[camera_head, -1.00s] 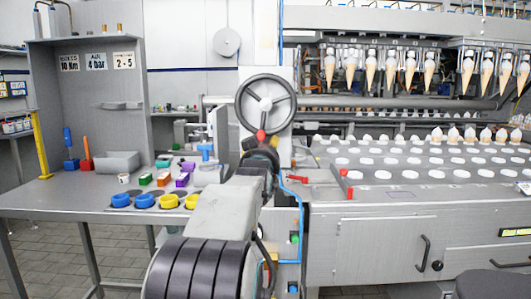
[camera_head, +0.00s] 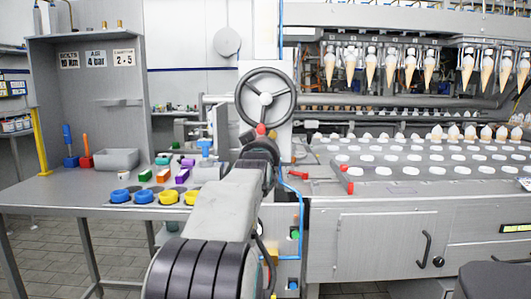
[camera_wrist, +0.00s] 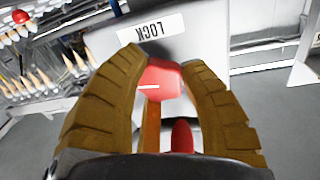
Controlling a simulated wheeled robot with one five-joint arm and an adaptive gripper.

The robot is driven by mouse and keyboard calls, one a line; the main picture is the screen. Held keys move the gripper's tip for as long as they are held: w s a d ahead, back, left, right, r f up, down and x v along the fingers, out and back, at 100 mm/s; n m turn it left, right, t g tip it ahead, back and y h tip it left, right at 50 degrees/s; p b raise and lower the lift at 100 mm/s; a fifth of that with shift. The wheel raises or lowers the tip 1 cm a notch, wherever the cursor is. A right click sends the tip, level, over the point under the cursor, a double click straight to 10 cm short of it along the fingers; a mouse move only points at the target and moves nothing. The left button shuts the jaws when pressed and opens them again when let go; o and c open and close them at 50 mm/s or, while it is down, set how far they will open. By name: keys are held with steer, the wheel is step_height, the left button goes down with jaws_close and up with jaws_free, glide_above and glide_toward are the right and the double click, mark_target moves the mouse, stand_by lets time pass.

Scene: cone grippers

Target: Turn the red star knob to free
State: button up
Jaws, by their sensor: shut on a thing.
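The red star knob (camera_wrist: 163,80) shows in the wrist view between the two brown, ribbed fingers of my gripper (camera_wrist: 162,66). The fingers are shut around it, one on each side. A short white line on the knob points to the left in the picture. In the head view a bit of red (camera_head: 261,130) shows above the end of my arm, below the handwheel; my fingers are mostly hidden there.
A black-rimmed handwheel (camera_head: 265,97) stands just above my gripper. To the right is the cone machine with its tray (camera_head: 400,190) and a red lever (camera_head: 296,174). To the left is a grey bench (camera_head: 60,195) with blue and yellow rings and small blocks.

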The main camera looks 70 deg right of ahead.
steer(key=shift+f+n+b, duration=0.3)
steer(key=shift+n+b, duration=0.4)
steer(key=shift+b, duration=0.05)
steer(key=shift+r+n, duration=0.15)
steer(key=shift+n, duration=0.25)
steer(key=o, duration=0.9)
steer(key=shift+w+d, duration=0.1)
steer(key=v, duration=1.2)
